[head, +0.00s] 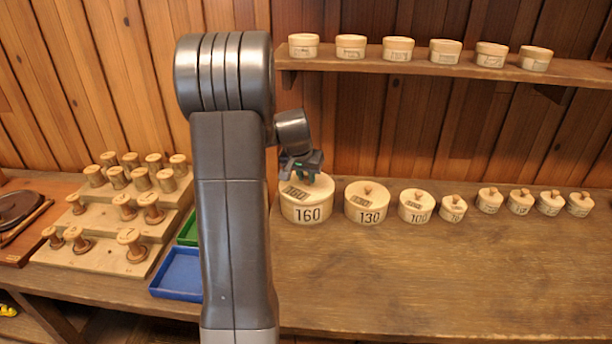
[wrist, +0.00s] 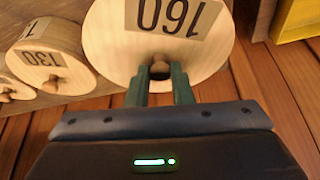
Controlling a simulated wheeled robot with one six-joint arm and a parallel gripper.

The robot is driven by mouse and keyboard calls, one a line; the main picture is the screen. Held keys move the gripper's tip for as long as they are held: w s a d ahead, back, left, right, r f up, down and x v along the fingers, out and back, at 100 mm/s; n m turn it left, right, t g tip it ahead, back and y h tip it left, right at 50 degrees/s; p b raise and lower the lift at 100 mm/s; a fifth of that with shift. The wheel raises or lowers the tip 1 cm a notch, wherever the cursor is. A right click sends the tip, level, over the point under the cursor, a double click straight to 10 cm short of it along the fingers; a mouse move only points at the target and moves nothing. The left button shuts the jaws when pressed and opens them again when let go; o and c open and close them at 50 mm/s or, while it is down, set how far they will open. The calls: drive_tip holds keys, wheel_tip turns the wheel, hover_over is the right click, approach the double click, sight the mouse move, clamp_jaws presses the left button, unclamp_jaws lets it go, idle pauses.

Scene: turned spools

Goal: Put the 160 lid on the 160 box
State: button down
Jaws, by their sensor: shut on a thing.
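The 160 lid (head: 312,190) is a round pale wooden disc with a knob and a dark label. In the head view it lies level on top of the 160 box (head: 307,214), with no clear gap between them. My gripper (head: 305,175) is above the lid, pointing down. In the wrist view the 160 lid (wrist: 115,42) fills the upper middle, and my gripper (wrist: 160,76) is shut on its knob, one finger each side. The box is hidden under the lid there. My gripper partly covers the lid in the head view.
The lidded 130 box (head: 368,205) stands close on the right, followed by several smaller lidded boxes. A shelf (head: 440,66) above holds more small round boxes. Blue (head: 177,274) and green trays and stepped boards of spools are at left. The front bench is clear.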

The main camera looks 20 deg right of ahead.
sight(306, 178)
idle(0.3)
drive_tip(key=c, duration=0.8)
unclamp_jaws()
drive_tip(key=shift+r, duration=0.2)
drive_tip(key=shift+r+p, duration=0.45)
drive_tip(key=shift+r, duration=0.05)
drive_tip(key=shift+r, duration=0.1)
drive_tip(key=shift+r+p, duration=2.3)
drive_tip(key=shift+r, duration=1.15)
